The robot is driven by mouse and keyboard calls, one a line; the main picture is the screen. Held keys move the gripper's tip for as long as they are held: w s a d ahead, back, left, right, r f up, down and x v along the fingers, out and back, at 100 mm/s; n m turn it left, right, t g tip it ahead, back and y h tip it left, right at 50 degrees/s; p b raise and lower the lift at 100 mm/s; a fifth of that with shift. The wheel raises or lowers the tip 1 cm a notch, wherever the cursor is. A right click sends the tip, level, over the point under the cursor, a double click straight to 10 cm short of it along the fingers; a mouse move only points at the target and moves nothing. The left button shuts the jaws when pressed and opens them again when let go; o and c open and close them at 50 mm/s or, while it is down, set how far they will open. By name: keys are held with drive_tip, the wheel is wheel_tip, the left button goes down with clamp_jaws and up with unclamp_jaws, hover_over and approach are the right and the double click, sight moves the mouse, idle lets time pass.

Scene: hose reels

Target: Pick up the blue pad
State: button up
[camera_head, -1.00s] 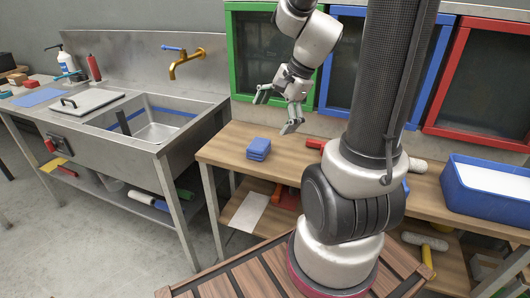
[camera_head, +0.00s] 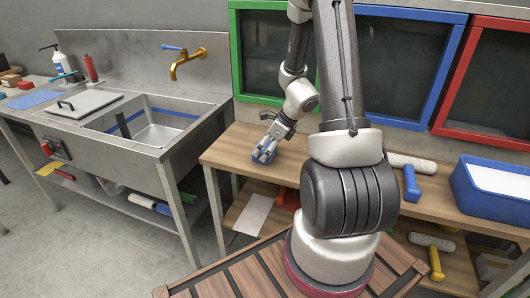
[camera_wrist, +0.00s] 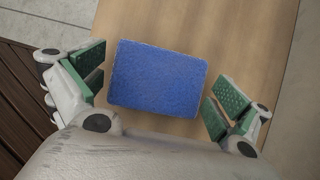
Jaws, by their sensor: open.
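The blue pad (camera_wrist: 157,80) lies flat on the wooden bench top (camera_wrist: 240,30) in the wrist view. My gripper (camera_wrist: 155,92) is open, with one green-padded finger on each side of the pad. A gap shows between the pad and the left finger; the right finger is very close to the pad's right edge. In the head view my gripper (camera_head: 266,150) is down at the bench's left end, and the pad (camera_head: 258,155) is partly hidden by the fingers.
A steel sink (camera_head: 150,130) stands to the left, apart from the bench. A blue tray (camera_head: 495,185) and a blue-handled roller (camera_head: 411,180) are on the bench to the right. Green, blue and red frames hang on the wall behind.

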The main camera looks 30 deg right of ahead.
drive_tip(key=shift+w+a+f, duration=0.1)
drive_tip(key=shift+f, duration=0.15)
drive_tip(key=c, duration=0.9)
